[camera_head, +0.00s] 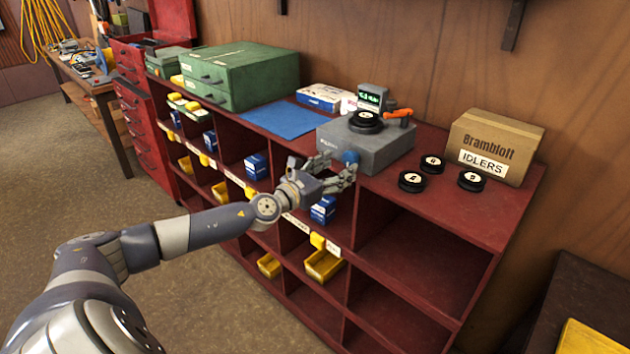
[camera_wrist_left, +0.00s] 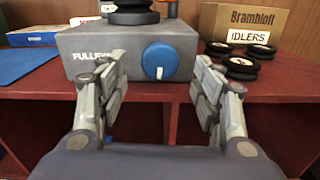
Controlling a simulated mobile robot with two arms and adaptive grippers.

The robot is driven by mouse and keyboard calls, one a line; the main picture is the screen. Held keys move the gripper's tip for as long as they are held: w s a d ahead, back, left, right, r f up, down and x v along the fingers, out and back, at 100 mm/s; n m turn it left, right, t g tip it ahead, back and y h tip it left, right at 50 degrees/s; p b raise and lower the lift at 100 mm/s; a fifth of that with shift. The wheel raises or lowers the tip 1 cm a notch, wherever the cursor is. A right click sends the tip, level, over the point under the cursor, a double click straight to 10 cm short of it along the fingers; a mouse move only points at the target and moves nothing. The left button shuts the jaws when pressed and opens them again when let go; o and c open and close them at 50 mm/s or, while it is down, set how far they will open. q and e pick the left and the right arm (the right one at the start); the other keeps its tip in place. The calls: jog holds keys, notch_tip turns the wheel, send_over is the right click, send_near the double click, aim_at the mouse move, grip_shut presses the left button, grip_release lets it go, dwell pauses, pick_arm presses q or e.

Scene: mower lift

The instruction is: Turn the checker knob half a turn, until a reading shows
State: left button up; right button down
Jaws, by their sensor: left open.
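The checker (camera_head: 362,146) is a grey box on top of the red shelf unit, with a black pulley (camera_head: 366,121) on it and a small display (camera_head: 371,97) lit green behind. Its blue knob (camera_head: 350,157) is on the front face; in the left wrist view the knob (camera_wrist_left: 160,61) carries a white mark standing upright. My left gripper (camera_head: 336,170) is open in front of the knob. In the left wrist view its fingers (camera_wrist_left: 155,85) stand apart on either side, not touching the knob. The display's text is too small to read. My right gripper is not in view.
Several loose black pulleys (camera_head: 432,164) lie right of the checker, before the Brambloft IDLERS carton (camera_head: 493,146). An orange-handled part (camera_head: 398,113) sits on the checker. A blue mat (camera_head: 283,120) and green drawer case (camera_head: 240,75) are left. Shelf cubbies lie below the gripper.

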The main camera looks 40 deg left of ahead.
pick_arm(q)
jog(key=s, duration=0.8)
jog(key=shift+s+a, duration=0.35)
jog(key=shift+f, duration=0.1)
dwell(0.5)
